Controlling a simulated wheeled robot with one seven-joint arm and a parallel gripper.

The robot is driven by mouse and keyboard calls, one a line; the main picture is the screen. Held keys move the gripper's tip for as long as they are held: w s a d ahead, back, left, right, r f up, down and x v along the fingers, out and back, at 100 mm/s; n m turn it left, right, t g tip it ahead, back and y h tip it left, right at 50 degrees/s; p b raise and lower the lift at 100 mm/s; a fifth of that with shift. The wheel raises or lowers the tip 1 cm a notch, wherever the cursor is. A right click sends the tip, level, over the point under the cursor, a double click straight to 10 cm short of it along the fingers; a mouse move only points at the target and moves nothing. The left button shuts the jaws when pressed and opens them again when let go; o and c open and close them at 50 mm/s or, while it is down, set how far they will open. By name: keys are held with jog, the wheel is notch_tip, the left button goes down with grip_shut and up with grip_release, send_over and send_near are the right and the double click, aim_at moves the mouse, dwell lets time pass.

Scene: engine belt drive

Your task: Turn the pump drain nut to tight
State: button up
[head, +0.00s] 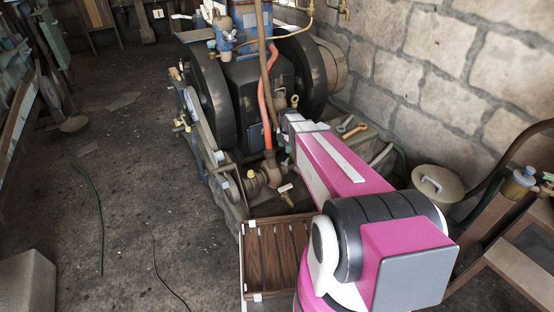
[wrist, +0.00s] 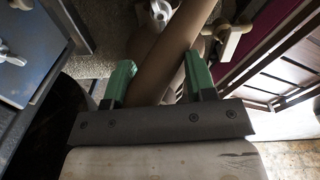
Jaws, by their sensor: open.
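In the wrist view my gripper (wrist: 158,80) is open, with its two green-tipped fingers apart. A thick brown pipe (wrist: 172,55) passes between the fingers; I cannot tell whether either finger touches it. A tan tee-shaped fitting (wrist: 229,42) lies just beyond the right finger, apart from it. I cannot tell whether this is the pump drain nut. In the head view the pump (head: 268,172) sits low in front of the engine, under a red and brown pipe. My arm reaches toward it from the right, and the fingertips are not clearly visible there.
The engine's dark flywheels (head: 209,98) stand behind the pump. A slatted wooden tray (head: 278,252) lies in front of it. A stone wall (head: 440,60) and a lidded pot (head: 437,187) are at right. The floor (head: 130,200) at left is mostly clear.

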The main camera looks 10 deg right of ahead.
aim_at(285, 162)
jog(key=shift+n, duration=0.7)
notch_tip(285, 162, down, 10)
jog(key=shift+w+d+f, duration=0.1)
jog(key=shift+w+f, duration=0.05)
jog(key=shift+f, duration=0.1)
jog(key=c, duration=0.9)
